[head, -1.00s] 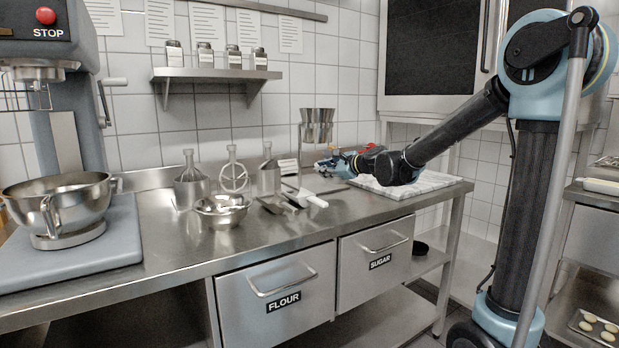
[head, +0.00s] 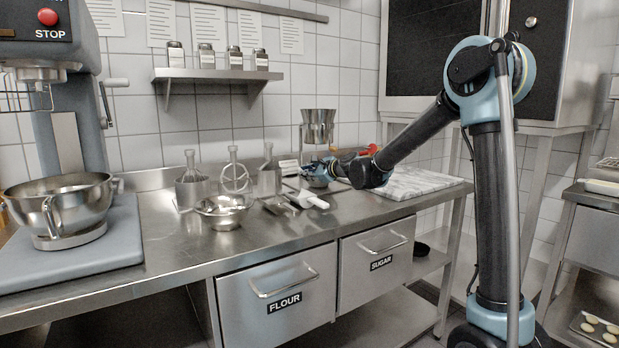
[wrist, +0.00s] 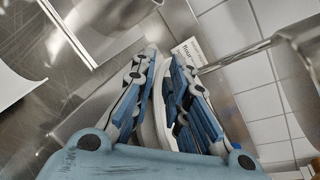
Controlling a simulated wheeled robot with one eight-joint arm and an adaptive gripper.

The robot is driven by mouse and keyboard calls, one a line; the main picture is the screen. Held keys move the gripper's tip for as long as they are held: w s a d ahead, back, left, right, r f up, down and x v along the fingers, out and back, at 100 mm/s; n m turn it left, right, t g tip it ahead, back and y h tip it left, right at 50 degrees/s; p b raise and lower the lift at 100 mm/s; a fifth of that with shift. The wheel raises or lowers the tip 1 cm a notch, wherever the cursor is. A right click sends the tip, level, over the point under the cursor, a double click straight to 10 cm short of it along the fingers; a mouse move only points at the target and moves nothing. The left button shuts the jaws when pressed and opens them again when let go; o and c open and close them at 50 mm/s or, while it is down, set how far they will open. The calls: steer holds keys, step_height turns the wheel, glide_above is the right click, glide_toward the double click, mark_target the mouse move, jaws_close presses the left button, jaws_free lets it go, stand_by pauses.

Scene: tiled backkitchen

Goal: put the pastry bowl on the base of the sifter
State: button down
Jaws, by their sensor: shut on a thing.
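The sifter (head: 318,125) is a steel funnel-shaped hopper on an upright post, standing at the back of the counter; it shows partly at the right edge of the wrist view (wrist: 299,42). Its base is mostly hidden behind my gripper and tools. My gripper (head: 316,169) is below the hopper, close to the post, and shut on a small bowl. The pastry bowl (head: 318,182) shows as a small grey shape under the fingers. In the wrist view only a pale curved edge of it (wrist: 161,108) shows between the fingers. I cannot tell whether it touches anything below.
Whisk-like attachments stand behind. A marble board (head: 420,183) lies to the right. The front counter strip is clear.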

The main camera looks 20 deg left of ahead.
steer(key=shift+f, duration=0.3)
steer(key=c, duration=1.6)
jaws_free()
steer(key=shift+o, duration=0.2)
steer(key=v, duration=1.2)
steer(key=shift+d, duration=0.15)
